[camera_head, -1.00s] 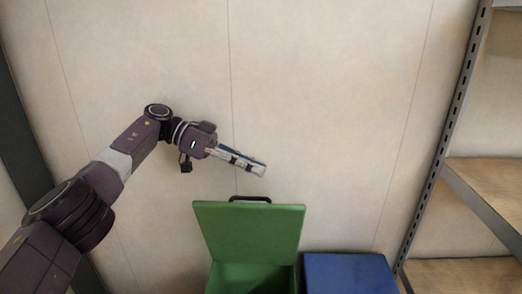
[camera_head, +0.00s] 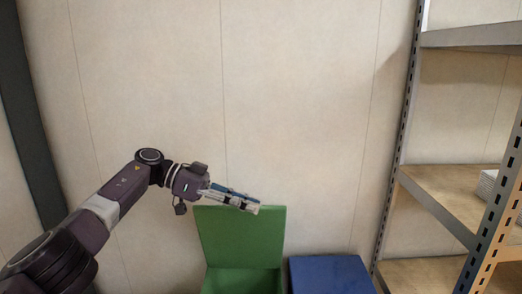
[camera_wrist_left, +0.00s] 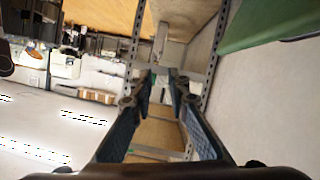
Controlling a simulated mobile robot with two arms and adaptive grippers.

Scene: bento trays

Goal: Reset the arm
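My left arm comes in from the left in the head view. Its gripper (camera_head: 245,204) points right, just in front of or above the top edge of the raised green lid; I cannot tell the exact gap. In the left wrist view the two dark blue fingers (camera_wrist_left: 162,88) stand apart with nothing between them, so the gripper is open and empty. My right gripper is in neither view.
A green box (camera_head: 242,280) with its lid (camera_head: 245,238) raised stands below the gripper. A shut blue box (camera_head: 330,275) stands to its right. A metal shelf (camera_head: 445,190) at the right holds a white stack (camera_head: 487,186). The plain wall (camera_head: 290,110) is clear.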

